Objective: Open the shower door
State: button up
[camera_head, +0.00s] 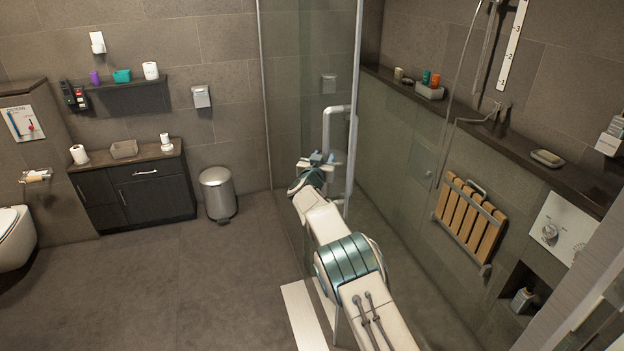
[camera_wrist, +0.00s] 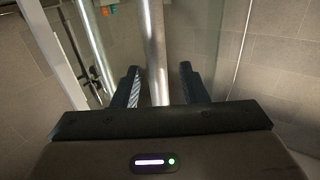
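The shower door is a clear glass panel (camera_head: 290,85) with metal edge strips, in the upper middle of the head view. Its handle (camera_head: 327,125) is a pale vertical bar bent toward the glass at its ends. My gripper (camera_head: 317,159) is at the handle's height and hides part of it. In the wrist view my gripper (camera_wrist: 160,88) has its two dark fingers apart. A bright vertical bar (camera_wrist: 154,45), apparently the handle, passes between them, with gaps showing on both sides. I cannot tell whether the door stands slightly ajar.
A bin (camera_head: 217,193) stands on the floor left of the door, near a dark cabinet (camera_head: 150,192). A folding wooden seat (camera_head: 469,220) and a ledge (camera_head: 460,128) are on the shower wall at right. The floor at left is clear.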

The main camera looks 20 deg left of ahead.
jog(key=s+d+b, duration=0.1)
jog(key=s+b, duration=0.3)
jog(key=s, duration=0.7)
jog(key=shift+s, duration=0.4)
